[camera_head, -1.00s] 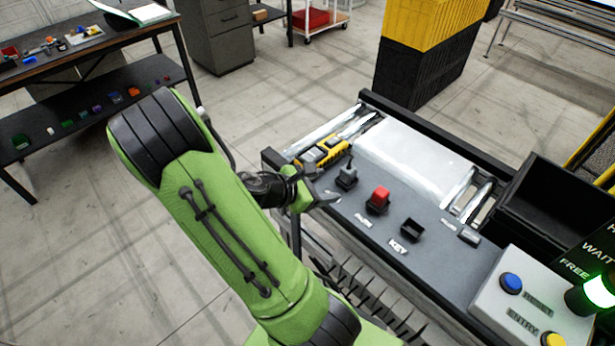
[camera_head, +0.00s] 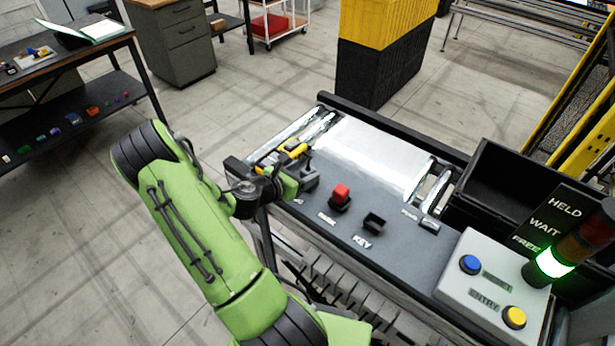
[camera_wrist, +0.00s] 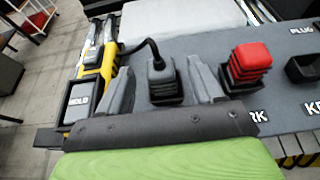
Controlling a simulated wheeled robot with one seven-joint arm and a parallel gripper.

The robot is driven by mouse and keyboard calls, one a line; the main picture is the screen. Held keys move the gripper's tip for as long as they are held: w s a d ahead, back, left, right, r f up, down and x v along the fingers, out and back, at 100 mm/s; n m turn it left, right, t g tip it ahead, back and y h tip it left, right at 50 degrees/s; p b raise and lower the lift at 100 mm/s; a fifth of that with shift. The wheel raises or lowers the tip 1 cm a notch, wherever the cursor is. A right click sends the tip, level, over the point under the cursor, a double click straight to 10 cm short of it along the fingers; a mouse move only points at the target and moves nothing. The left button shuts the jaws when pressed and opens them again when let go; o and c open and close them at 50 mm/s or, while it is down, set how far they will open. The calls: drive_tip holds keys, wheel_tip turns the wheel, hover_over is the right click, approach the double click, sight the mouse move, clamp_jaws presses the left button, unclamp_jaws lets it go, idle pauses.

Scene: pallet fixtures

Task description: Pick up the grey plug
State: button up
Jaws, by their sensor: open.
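The grey plug (camera_wrist: 161,72) stands upright in a black socket (camera_wrist: 166,97) in the wrist view, with a dark cable curving off its top to the left. My gripper (camera_wrist: 161,78) is open, one grey finger to each side of the plug, with gaps showing on both sides. I cannot tell how far the fingertips reach along it. In the head view my gripper (camera_head: 303,178) is at the left end of the dark panel, and the plug is hard to tell apart from the fingers there.
A red plug (camera_wrist: 249,62) stands in its socket close to the right finger. An empty black socket marked KEY (camera_head: 374,222) is further right. A button box (camera_head: 490,285) with a green-lit lamp stands at right.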

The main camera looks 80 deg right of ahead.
sight(307, 170)
drive_tip(key=x, duration=0.3)
drive_tip(key=shift+s+d+f, duration=0.1)
drive_tip(key=shift+d, duration=0.1)
drive_tip(key=shift+a, duration=0.15)
drive_tip(key=shift+c, duration=1.6)
drive_tip(key=c, duration=0.8)
drive_tip(key=shift+o, duration=0.2)
